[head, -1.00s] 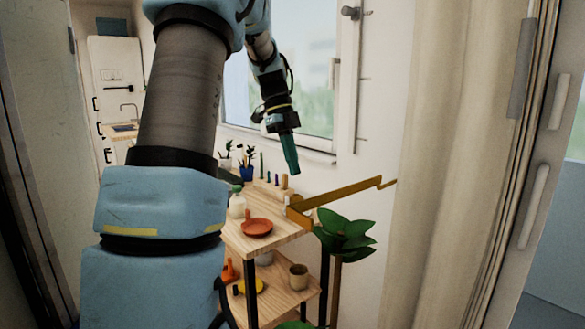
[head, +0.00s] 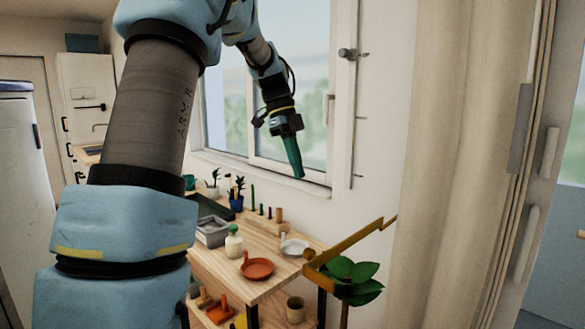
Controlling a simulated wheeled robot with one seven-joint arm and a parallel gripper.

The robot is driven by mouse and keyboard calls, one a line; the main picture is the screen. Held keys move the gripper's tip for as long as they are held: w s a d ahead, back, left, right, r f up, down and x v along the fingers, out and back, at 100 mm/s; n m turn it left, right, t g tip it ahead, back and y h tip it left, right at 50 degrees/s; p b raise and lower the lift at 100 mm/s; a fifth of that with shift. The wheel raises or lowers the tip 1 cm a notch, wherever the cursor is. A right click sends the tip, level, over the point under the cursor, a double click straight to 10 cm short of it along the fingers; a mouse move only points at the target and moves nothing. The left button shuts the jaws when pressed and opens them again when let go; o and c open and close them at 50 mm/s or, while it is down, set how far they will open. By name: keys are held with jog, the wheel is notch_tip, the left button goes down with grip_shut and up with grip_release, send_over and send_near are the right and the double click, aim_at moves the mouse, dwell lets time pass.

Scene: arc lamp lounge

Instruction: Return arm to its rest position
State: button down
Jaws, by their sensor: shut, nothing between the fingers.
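My arm rises on the left of the head view and bends over at the top. My gripper (head: 295,168) hangs from it in front of the window, pointing down. Its teal fingers are shut together with nothing between them. It appears above the wooden shelf unit (head: 222,270) and apart from everything on it.
The shelf top holds an orange pan (head: 257,269), a white bottle (head: 234,242), a grey bin (head: 211,231), a white dish (head: 293,247) and pegs. A brass bar (head: 345,250) juts out above a leafy plant (head: 352,278). A curtain (head: 450,170) hangs at right.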

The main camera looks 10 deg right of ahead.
jog(key=shift+f, duration=0.1)
jog(key=s+a+f+n+t+y+b, duration=0.1)
jog(key=s+a+f+n+t+b, duration=0.1)
jog(key=s+a+f+n, duration=0.6)
jog(key=s+a+f+n+t+y+b, duration=0.1)
jog(key=s+a+f+n+t+b, duration=0.1)
jog(key=s+a+f+n, duration=0.5)
notch_tip(320, 180, down, 6)
jog(key=a+n, duration=0.2)
jog(key=n, duration=0.9)
jog(key=shift+s+a+f+t+y, duration=0.15)
jog(key=shift+s+a+t+y, duration=0.15)
jog(key=shift+s+a, duration=0.1)
